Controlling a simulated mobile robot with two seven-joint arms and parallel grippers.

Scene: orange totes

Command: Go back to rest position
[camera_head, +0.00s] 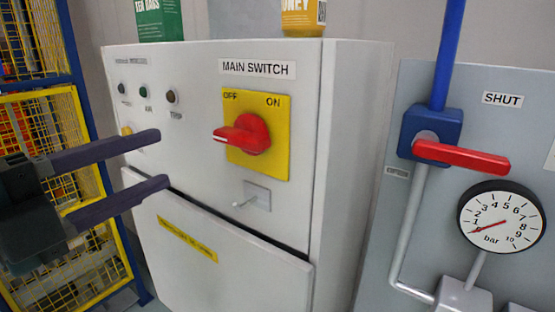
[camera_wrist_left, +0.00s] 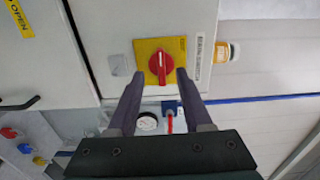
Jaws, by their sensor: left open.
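My left gripper (camera_head: 163,158) comes in from the left, with its two dark fingers spread and nothing between them. It is in front of the white cabinet (camera_head: 350,120), left of the red main switch (camera_head: 247,136) on its yellow plate. The switch handle points left, below the OFF label. In the left wrist view, the open fingers (camera_wrist_left: 159,76) frame the red switch (camera_wrist_left: 160,64); whether they touch it cannot be told there, but the head view shows them apart. My right gripper is not in view.
A grey panel (camera_head: 385,220) at right carries a red valve handle (camera_head: 465,157), lying across the pipe, and a gauge (camera_head: 500,217) with its needle low. A yellow-framed mesh guard (camera_head: 75,245) stands left. A green box (camera_head: 158,20) and a yellow jar (camera_head: 303,17) stand on the cabinet.

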